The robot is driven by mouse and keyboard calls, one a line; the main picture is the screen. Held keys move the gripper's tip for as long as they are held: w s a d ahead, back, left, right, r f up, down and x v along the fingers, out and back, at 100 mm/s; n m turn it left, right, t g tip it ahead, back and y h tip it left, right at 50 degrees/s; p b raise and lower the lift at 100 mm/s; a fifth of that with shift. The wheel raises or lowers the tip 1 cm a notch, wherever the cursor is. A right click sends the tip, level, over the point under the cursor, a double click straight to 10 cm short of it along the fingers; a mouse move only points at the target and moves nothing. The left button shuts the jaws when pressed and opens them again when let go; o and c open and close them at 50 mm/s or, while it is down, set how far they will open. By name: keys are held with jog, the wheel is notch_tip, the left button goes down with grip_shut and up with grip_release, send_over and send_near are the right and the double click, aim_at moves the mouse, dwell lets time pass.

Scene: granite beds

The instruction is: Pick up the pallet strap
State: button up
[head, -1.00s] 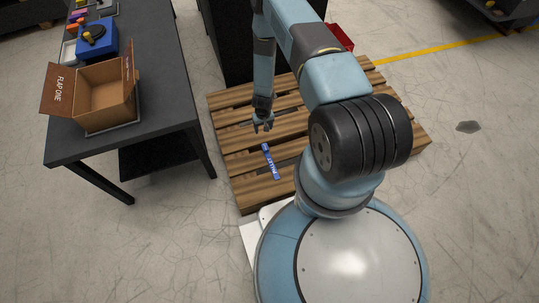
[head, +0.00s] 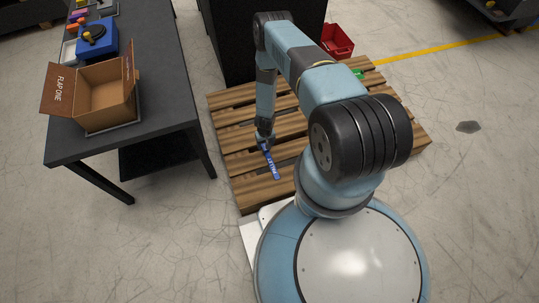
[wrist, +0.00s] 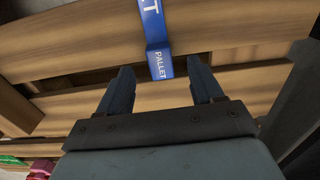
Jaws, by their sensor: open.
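The pallet strap (head: 271,163) is a blue strip with white lettering, lying on the slats of the wooden pallet (head: 246,194). In the wrist view the strap (wrist: 157,40) runs down from the top edge and ends ahead of and between my fingertips. My gripper (head: 265,143) is low over the pallet at the far end of the strap. In the wrist view its two fingers (wrist: 159,80) are apart, with nothing held. Whether a finger touches the strap cannot be told.
A dark table (head: 160,88) on the left carries an open cardboard box (head: 105,98) and a blue bin (head: 97,42). A red crate (head: 337,41) and a green item (head: 358,73) are at the pallet's far side. A dark cabinet (head: 226,45) stands behind the pallet.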

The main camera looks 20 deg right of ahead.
aim_at(271, 161)
jog(key=shift+s+f, duration=0.2)
jog(key=shift+f, duration=2.4)
jog(key=shift+c, duration=0.2)
jog(key=c, duration=1.1)
jog(key=shift+r, duration=0.15)
